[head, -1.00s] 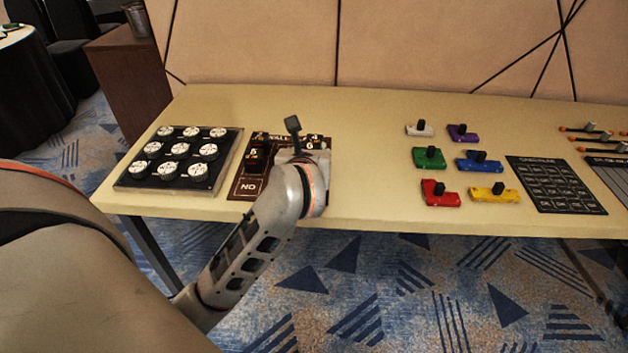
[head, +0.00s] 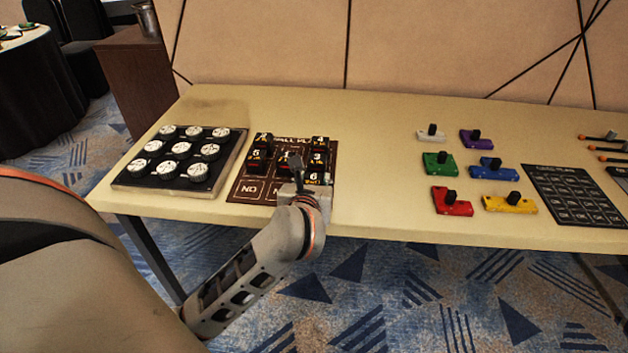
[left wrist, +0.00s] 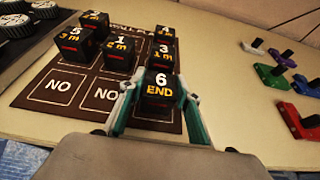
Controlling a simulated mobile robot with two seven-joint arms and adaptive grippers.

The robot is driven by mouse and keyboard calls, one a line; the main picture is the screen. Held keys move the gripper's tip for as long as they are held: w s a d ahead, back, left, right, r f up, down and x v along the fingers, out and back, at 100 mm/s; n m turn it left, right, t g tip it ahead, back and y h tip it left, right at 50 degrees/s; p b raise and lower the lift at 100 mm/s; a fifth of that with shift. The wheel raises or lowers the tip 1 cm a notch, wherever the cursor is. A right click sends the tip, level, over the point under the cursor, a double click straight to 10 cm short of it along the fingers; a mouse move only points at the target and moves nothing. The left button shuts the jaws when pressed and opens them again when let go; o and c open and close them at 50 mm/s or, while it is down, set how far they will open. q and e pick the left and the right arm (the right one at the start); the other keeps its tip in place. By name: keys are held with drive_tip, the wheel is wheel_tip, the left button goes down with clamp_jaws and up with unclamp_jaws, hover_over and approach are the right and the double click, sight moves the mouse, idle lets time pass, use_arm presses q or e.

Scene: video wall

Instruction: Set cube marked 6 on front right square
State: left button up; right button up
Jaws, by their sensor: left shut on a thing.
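The black cube marked 6 (left wrist: 160,86), with END under the number, is between the fingers of my left gripper (left wrist: 158,95), which is shut on it. In the head view this cube (head: 314,178) is at the front right corner of the brown board (head: 238,186), over the front right square. The cube covers that square, and I cannot tell whether its base touches the board. My left gripper (head: 305,187) reaches in from the front edge. The other two front squares are bare and read NO. My right gripper is not in view.
Other numbered cubes stand behind on the board, including cube 3 (left wrist: 163,53), cube 1 (left wrist: 119,52) and cube 5 (left wrist: 78,42). A tray of white-topped round pieces (head: 180,150) is to the left. Coloured blocks (head: 452,201) are to the right, with clear table between.

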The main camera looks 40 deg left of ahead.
use_arm(q)
drive_tip(key=shift+f, duration=0.2)
drive_tip(key=o, duration=1.1)
drive_tip(key=shift+o, duration=0.2)
